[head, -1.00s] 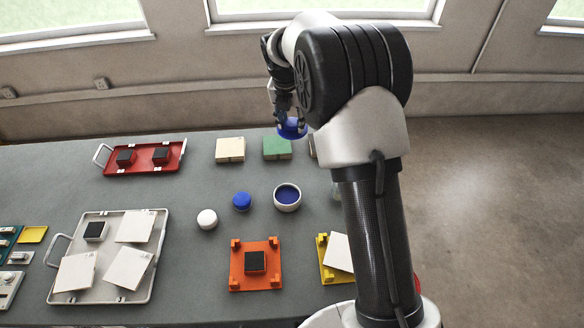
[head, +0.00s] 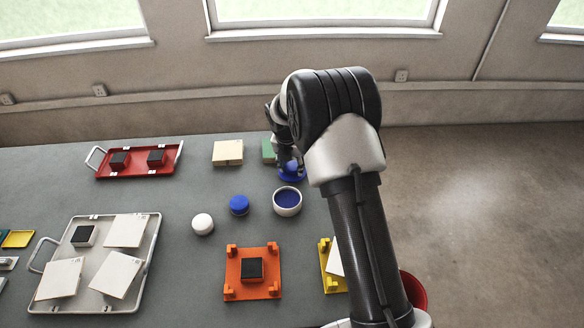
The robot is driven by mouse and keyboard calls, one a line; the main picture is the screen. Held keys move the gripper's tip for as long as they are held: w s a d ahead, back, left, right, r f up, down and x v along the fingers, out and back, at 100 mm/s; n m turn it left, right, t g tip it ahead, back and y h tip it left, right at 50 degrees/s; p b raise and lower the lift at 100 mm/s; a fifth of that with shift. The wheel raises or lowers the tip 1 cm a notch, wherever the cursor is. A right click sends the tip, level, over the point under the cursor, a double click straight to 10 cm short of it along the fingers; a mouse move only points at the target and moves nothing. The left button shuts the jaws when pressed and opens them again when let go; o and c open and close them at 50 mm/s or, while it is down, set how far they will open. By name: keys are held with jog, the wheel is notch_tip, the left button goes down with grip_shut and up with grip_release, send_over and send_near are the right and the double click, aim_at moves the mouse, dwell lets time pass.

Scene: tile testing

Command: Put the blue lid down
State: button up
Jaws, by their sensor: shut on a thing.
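The blue lid (head: 291,176) is in my gripper (head: 290,163), which is shut on it. In the head view the lid is low at the back of the grey table, just behind the white bowl with blue inside (head: 287,201). I cannot tell whether the lid touches the table. The arm hides part of the gripper and the area to its right.
A green block (head: 268,151) is close to the left of my gripper, partly hidden. A beige block (head: 228,152), a blue round piece (head: 239,205) and a white round piece (head: 203,224) stand further left. An orange fixture (head: 253,272) is in front. Red (head: 137,173) and white (head: 68,223) trays lie left.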

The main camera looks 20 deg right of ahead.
jog(key=shift+f, duration=0.25)
jog(key=shift+f, duration=0.15)
jog(key=o, duration=0.9)
